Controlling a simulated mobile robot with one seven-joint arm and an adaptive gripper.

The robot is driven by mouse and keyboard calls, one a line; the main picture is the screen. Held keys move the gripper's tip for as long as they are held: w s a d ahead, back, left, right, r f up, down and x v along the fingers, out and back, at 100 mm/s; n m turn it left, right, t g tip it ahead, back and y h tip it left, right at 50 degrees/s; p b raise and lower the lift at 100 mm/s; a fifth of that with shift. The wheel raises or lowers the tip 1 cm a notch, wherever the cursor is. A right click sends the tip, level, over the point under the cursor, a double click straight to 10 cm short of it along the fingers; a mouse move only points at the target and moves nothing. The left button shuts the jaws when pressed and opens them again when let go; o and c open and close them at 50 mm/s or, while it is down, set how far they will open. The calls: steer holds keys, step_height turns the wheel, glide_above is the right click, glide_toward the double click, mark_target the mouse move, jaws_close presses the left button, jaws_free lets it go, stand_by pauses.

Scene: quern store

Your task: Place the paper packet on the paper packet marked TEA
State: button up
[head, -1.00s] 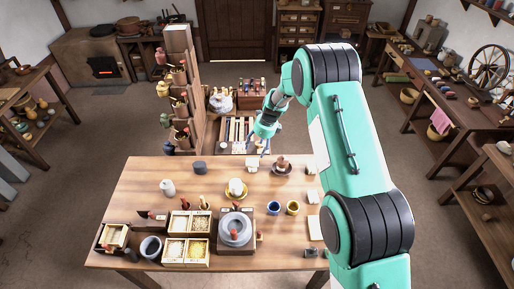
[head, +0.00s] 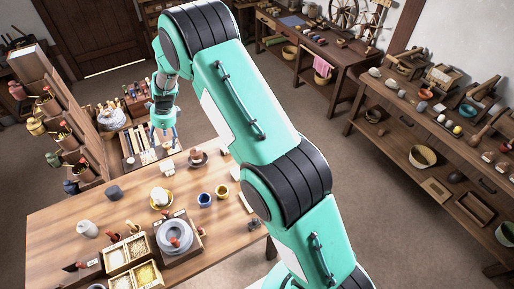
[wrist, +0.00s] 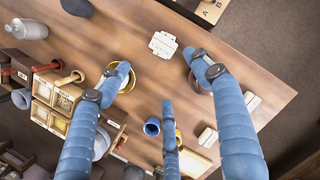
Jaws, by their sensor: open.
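A white paper packet (wrist: 162,45) with small dark marking lies flat on the table in the wrist view; I cannot read the marking for sure. It also shows near the table's far edge in the head view (head: 168,168). Two more small whitish pieces, which may be packets, lie to the right in the wrist view, one upper (wrist: 252,100) and one lower (wrist: 207,137). My gripper (wrist: 160,82) is open and empty, its blue fingers spread above the table. In the head view my gripper (head: 164,138) hangs by the far edge, apart from the packet.
A yellow bowl (head: 161,196), blue cup (head: 204,199), yellow cup (head: 222,191) and dark plate with a brown item (head: 197,158) stand nearby. A quern (head: 174,237) and grain boxes (head: 119,257) fill the front. A tall rack (head: 62,115) rises at the left.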

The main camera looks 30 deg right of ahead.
steer(key=s+d+r+n+t, duration=0.1)
steer(key=s+d+r+n, duration=0.2)
steer(key=s+r, duration=0.55)
steer(key=s+d+r+n, duration=0.3)
steer(key=s+r+n, duration=0.15)
steer(key=r, duration=0.75)
steer(key=s+d+r+n+t, duration=0.1)
steer(key=s+d+r+n, duration=0.2)
steer(key=s+r, duration=0.6)
steer(key=s+d+r+n+h, duration=0.1)
steer(key=s+d+r+n, duration=0.1)
steer(key=s, duration=0.8)
steer(key=s+d+r+n+t, duration=0.1)
steer(key=s+d+r+n, duration=0.2)
steer(key=s, duration=0.7)
steer(key=s+d+r+n+t+h, duration=0.1)
steer(key=s+d+r+n, duration=0.2)
steer(key=s+n, duration=0.3)
steer(key=s+d, duration=0.1)
steer(key=s, duration=0.3)
steer(key=shift+s+r+h, duration=0.2)
steer(key=shift+s+h, duration=0.1)
steer(key=shift+s, duration=0.1)
steer(key=shift+f+n, duration=0.1)
steer(key=shift+n, duration=0.15)
step_height(320, 180, down, 6)
steer(key=b, duration=0.6)
steer(key=shift+f+b, duration=0.25)
steer(key=shift+b, duration=0.1)
